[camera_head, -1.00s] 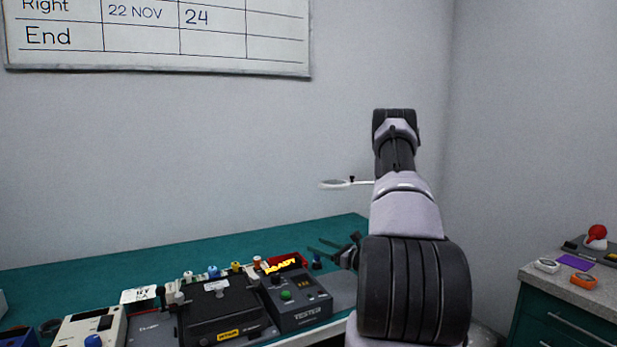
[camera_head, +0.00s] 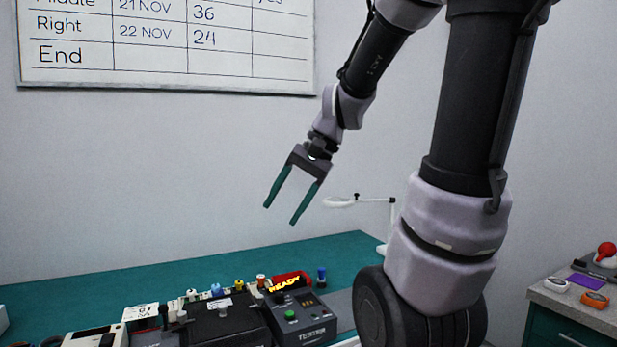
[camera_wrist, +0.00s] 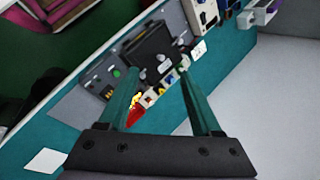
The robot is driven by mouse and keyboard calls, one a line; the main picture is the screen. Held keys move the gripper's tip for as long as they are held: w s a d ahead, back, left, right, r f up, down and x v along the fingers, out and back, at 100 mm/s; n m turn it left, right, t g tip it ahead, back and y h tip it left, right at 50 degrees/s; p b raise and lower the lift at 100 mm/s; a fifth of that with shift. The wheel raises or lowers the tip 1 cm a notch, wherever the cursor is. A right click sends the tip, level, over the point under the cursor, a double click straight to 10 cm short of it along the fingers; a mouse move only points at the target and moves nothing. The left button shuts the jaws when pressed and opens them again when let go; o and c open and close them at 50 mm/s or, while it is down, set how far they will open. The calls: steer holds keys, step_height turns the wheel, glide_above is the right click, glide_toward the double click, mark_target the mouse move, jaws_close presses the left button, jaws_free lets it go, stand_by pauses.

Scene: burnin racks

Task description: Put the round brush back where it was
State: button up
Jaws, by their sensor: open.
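My gripper (camera_head: 280,214) is open and empty, held high over the green bench (camera_head: 318,248) with its fingers pointing down. In the wrist view its two green fingers (camera_wrist: 159,80) are apart with nothing held between them. I cannot make out a round brush for sure in either view.
Dark tester boxes (camera_head: 303,313) and a row of coloured connectors crowd the bench front. A white magnifier lamp (camera_head: 392,222) stands behind my arm. A side cabinet (camera_head: 570,318) at right carries a red bulb (camera_head: 606,249) and small gauges. Bare bench lies behind the devices.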

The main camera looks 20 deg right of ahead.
steer(key=s+d+r+n+t+h, duration=0.2)
steer(key=s+d+r+t+h, duration=0.1)
steer(key=r, duration=0.3)
steer(key=shift+s+n+t+h, duration=0.3)
steer(key=shift+s+n+t, duration=0.1)
steer(key=shift+s+t, duration=0.4)
stand_by(0.5)
